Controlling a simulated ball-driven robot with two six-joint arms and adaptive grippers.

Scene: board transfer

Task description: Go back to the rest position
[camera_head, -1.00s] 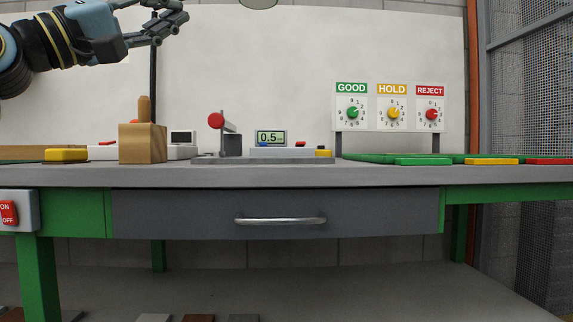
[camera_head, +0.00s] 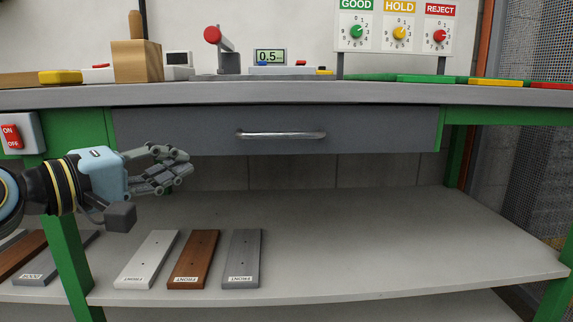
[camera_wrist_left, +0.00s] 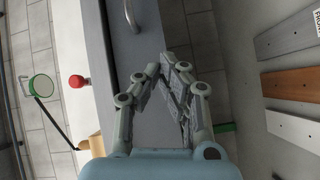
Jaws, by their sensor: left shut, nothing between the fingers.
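My left gripper (camera_head: 180,168) is in front of the bench, below the level of the drawer and above the lower shelf. It is shut with nothing between its fingers, and touches nothing that I can see. In the left wrist view its fingers (camera_wrist_left: 180,82) come together in front of the grey drawer front. My right gripper is not in view.
The drawer (camera_head: 380,128) is closed, with a metal handle (camera_head: 281,134). Several boards, white (camera_head: 147,259), brown (camera_head: 194,259) and grey (camera_head: 242,258), lie on the lower shelf (camera_head: 400,250). A green bench leg (camera_head: 68,262) stands close by my left arm.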

